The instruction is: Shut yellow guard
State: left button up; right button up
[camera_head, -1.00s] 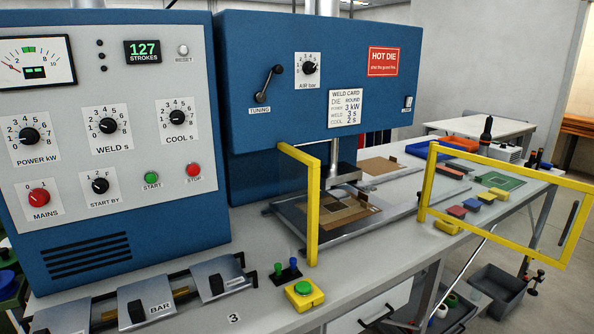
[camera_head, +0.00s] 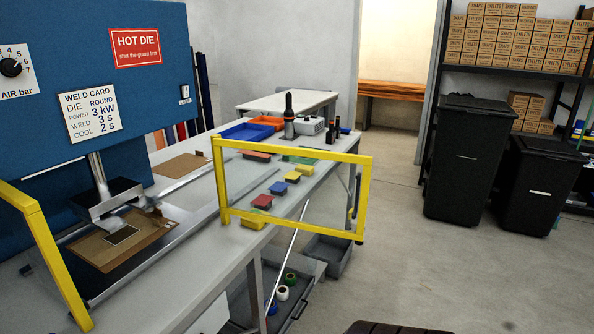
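The yellow guard (camera_head: 295,152) is a yellow-framed clear panel. It stands swung open at the right, jutting out from the bench over the floor, with a dark handle (camera_head: 357,196) on its free right end. A fixed yellow post frame (camera_head: 50,258) stands at the left front of the welder. Between them the front of the press is open, showing the die head (camera_head: 104,198) above a brown board (camera_head: 122,238).
The bench (camera_head: 215,270) holds several coloured blocks and a blue tray (camera_head: 247,132). Under the guard are a grey bin (camera_head: 335,255) and an open drawer with tape rolls. Black bins (camera_head: 468,160) stand at the back right. The floor right of the guard is clear.

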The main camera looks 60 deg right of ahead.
aim_at(366, 161)
jog(key=l+u, duration=0.1)
jog(key=l, duration=1.35)
jog(key=l+u, duration=0.15)
jog(key=l, duration=1.3)
jog(key=k+l+u, duration=0.15)
jog(key=l, duration=0.6)
jog(key=l+u, duration=0.1)
jog(key=l, duration=0.6)
jog(key=k, duration=0.05)
